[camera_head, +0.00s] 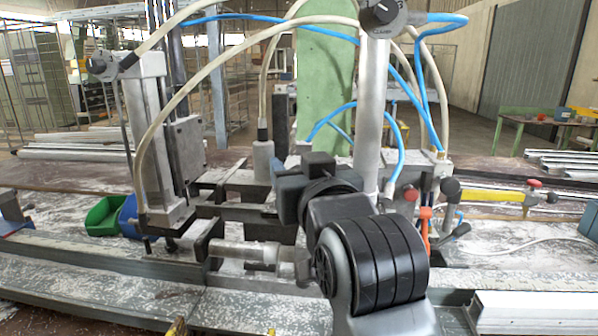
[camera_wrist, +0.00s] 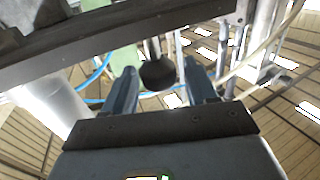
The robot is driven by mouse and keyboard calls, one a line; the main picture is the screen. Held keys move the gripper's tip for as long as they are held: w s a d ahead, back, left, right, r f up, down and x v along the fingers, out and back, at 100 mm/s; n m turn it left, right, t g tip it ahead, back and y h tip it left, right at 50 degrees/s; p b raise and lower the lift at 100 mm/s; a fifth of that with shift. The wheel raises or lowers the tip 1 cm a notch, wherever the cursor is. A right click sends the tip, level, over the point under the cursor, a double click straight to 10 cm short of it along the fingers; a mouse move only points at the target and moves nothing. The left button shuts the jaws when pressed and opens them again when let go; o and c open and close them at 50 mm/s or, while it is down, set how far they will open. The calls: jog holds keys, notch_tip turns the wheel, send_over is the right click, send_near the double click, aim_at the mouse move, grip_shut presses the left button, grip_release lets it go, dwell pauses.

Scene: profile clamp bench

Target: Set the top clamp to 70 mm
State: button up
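Two dials may belong to the top clamp. One dark dial (camera_head: 380,15) sits on the pale upright column (camera_head: 371,110). Another dial (camera_head: 101,65) is at the head of the tilted grey cylinder (camera_head: 146,130) at left. I cannot read a millimetre setting on either. My gripper (camera_head: 303,172) is in the middle of the bench in the head view, left of the column's foot; my wrist hides part of it. In the wrist view, my gripper (camera_wrist: 159,80) has its two blue-grey fingers apart. A dark round knob (camera_wrist: 158,75) shows between them; contact cannot be told.
Hoses loop over the bench. A green plate (camera_head: 325,75) stands behind my gripper. A black ball knob (camera_head: 450,187) and yellow lever (camera_head: 492,194) are at right. A green bin (camera_head: 103,216) is at left. A dark bar (camera_wrist: 110,38) crosses the wrist view close to the fingers.

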jog(key=shift+s+f, duration=0.1)
jog(key=shift+f, duration=0.05)
jog(key=shift+s+d, duration=0.15)
jog(key=shift+s, duration=0.15)
jog(key=b+v, duration=0.1)
jog(key=v, duration=0.6)
